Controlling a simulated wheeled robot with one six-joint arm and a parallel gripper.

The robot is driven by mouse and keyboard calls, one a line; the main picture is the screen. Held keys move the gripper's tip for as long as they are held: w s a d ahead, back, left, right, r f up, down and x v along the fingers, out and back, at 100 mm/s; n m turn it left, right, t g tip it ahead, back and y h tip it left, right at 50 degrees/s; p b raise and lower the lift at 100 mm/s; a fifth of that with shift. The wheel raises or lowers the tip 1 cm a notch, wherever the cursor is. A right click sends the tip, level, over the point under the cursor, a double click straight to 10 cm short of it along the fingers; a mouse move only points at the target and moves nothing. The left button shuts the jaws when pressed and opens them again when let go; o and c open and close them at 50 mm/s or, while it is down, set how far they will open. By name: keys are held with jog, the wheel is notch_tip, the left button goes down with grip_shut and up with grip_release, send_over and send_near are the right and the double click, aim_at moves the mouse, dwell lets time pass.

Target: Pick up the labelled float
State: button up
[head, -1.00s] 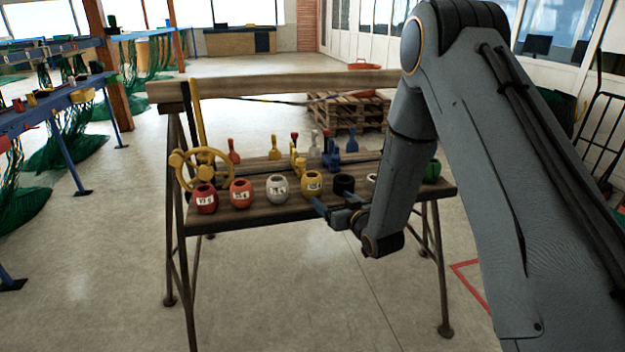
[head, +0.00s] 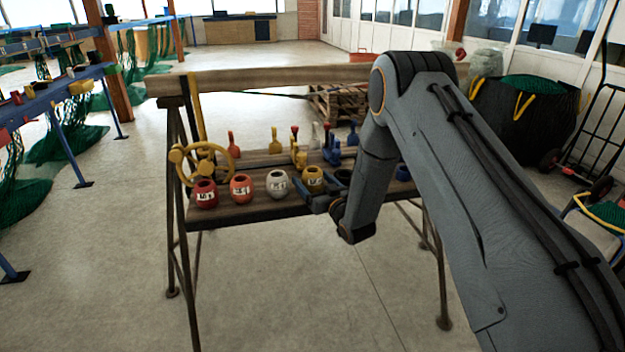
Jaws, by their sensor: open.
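Several round floats stand in a row on the front of the wooden bench (head: 240,214). The red float (head: 205,195), orange float (head: 241,188), white float (head: 277,184) and yellow float (head: 313,177) carry white labels; the writing is too small to read. My gripper (head: 312,203) is open at the front edge of the bench, just below and in front of the yellow float. I cannot tell whether it touches it. A black float (head: 343,177) and a blue float (head: 403,173) are partly hidden by my arm, which covers the bench's right end.
A yellow handwheel (head: 203,165) stands at the bench's left end. Behind the floats are several upright tools, including a red one (head: 231,146) and a yellow one (head: 275,142). A wooden beam (head: 270,78) runs along the back. The floor in front is clear.

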jog(key=shift+w, duration=0.15)
jog(key=c, duration=1.2)
jog(key=shift+o, duration=0.2)
jog(key=shift+r, duration=0.1)
notch_tip(320, 180, up, 10)
jog(key=b, duration=0.1)
